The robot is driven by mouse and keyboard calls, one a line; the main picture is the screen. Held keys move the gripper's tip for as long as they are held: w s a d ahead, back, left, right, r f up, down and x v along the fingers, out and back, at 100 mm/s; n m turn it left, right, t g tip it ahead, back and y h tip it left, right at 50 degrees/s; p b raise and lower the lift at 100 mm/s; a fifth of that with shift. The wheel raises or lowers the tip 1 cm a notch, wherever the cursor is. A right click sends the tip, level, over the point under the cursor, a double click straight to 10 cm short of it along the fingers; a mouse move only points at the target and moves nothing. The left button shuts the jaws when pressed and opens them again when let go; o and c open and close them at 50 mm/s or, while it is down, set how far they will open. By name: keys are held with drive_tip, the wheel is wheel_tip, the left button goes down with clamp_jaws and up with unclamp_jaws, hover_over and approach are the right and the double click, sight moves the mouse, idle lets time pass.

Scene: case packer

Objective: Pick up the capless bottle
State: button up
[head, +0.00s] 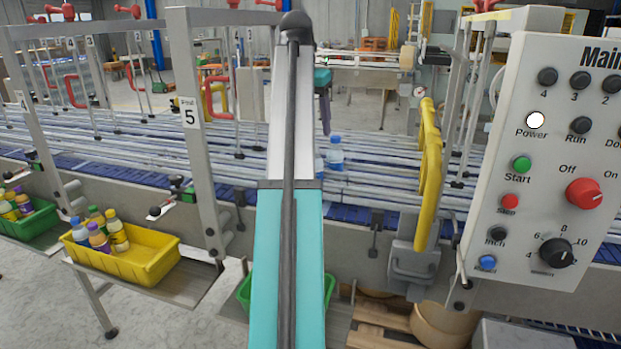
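A small clear-blue bottle (336,155) stands upright on the conveyor (390,168), just right of my arm. Part of a second bluish bottle (319,166) shows beside it, mostly hidden behind my arm. Both are too small for me to tell whether a cap is on. My arm reaches up the middle of the head view. A dark part at its far end, which seems to be my gripper (325,118), points down above the bottles and apart from them. Its fingers are too small and dark to tell if they are open or shut.
A yellow bin (150,268) with several coloured bottles sits at the lower left. A green bin (40,222) with bottles is further left; another green bin (244,290) is partly behind my arm. A control panel (545,165) and a yellow handle (429,180) stand on the right.

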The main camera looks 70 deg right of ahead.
sight(317, 162)
drive_tip(key=shift+d+f, duration=0.1)
drive_tip(key=shift+p+x, duration=1.4)
drive_tip(key=shift+x, duration=2.8)
drive_tip(key=shift+f, duration=0.15)
drive_tip(key=shift+p+x, duration=1.6)
drive_tip(key=shift+x, duration=0.9)
drive_tip(key=c, duration=1.4)
